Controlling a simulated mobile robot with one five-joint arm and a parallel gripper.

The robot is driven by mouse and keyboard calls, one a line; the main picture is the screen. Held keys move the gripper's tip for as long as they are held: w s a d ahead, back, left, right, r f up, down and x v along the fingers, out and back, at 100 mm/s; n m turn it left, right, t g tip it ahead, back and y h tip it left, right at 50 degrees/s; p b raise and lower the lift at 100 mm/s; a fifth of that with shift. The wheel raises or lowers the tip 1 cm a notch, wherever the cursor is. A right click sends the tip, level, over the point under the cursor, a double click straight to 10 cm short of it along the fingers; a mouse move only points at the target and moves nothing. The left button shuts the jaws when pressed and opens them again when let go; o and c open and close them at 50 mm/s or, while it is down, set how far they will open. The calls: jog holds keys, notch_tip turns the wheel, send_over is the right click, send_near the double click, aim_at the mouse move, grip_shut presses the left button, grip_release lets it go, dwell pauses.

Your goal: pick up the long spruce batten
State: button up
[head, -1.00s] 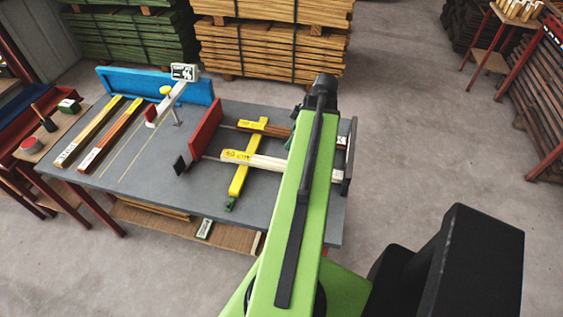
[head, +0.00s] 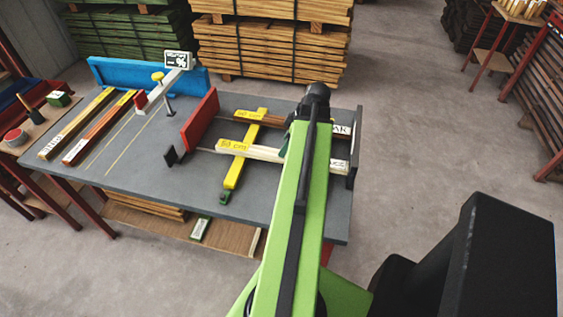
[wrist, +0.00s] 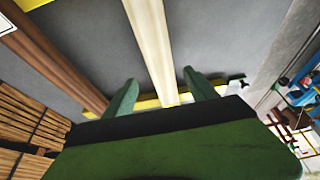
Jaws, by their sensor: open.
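A pale batten (head: 270,155), which looks like spruce, lies across the right half of the grey table, with a yellow "50 cm" tag at its left end and a white label at its right end. My arm hides part of it. My gripper (wrist: 160,92) is open and empty, with its two green fingers apart. In the wrist view the pale batten (wrist: 150,40) runs between the fingers, without visible contact. Another pale batten (head: 80,123) lies at the table's left, beside a red-brown one (head: 98,130).
A dark brown batten (head: 270,120) lies behind the pale one. Both cross a yellow bar (head: 238,168). A red plate (head: 201,118) stands left of them, a dark upright plate (head: 355,145) at their right end. A blue fence (head: 140,74) and scale-like display (head: 178,60) stand farther left.

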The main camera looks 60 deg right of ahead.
jog(key=b+x, duration=0.5)
jog(key=shift+s+f, duration=0.1)
jog(key=shift+f, duration=0.2)
jog(key=shift+r, duration=0.2)
grip_shut()
